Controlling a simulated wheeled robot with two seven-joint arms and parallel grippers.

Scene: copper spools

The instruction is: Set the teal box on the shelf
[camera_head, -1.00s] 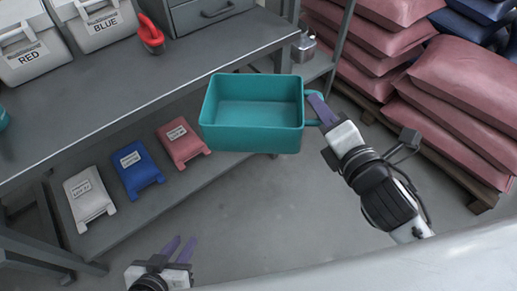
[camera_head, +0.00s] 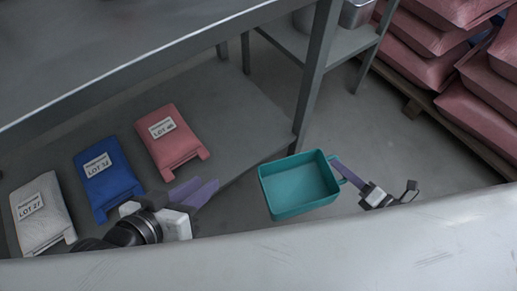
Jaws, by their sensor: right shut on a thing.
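The teal box (camera_head: 300,187) is an open, empty tray with a handle on its right side. It hangs in the air over the floor, right of the low shelf. My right gripper (camera_head: 343,172) is shut on the box's handle. My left gripper (camera_head: 196,192) is open and empty, over the lower shelf's front edge and left of the box. The lower shelf (camera_head: 232,125) of the grey bench holds three bags along its left part. Its right part is bare.
A white bag (camera_head: 41,212), a blue bag (camera_head: 106,178) and a pink bag (camera_head: 171,140) lie on the lower shelf. A bench leg (camera_head: 318,75) stands at its right corner. A small metal rack (camera_head: 340,48) and pink sacks (camera_head: 430,50) are behind. My pale body edge fills the bottom.

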